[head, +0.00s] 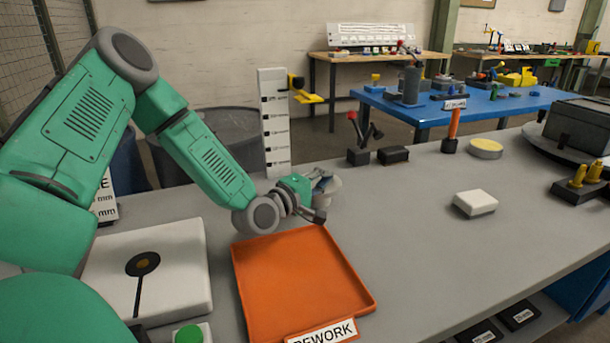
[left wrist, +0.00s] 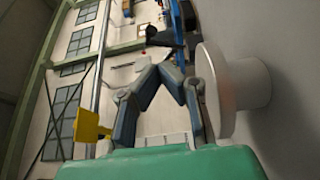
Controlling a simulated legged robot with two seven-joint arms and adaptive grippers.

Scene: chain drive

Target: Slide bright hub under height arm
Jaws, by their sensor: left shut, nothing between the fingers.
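The bright hub, a pale wide disc on a short stem (left wrist: 222,90), stands on the grey bench in the left wrist view, which is turned on its side. In the head view it (head: 331,184) is partly hidden behind my left gripper (head: 318,203). In the wrist view my left gripper (left wrist: 163,72) is shut and empty, close beside the disc; I cannot tell whether they touch. The yellow height arm (head: 306,92) sticks out to the right from the upper part of a white marked post (head: 275,125). The arm also shows in the wrist view (left wrist: 91,126). My right gripper is not in view.
An orange rework tray (head: 300,280) lies in front of my left gripper. A white plate (head: 180,262) and green button (head: 188,334) are at left. Black blocks (head: 393,154) stand behind, and a white block (head: 475,203) at right. The bench between tray and white block is clear.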

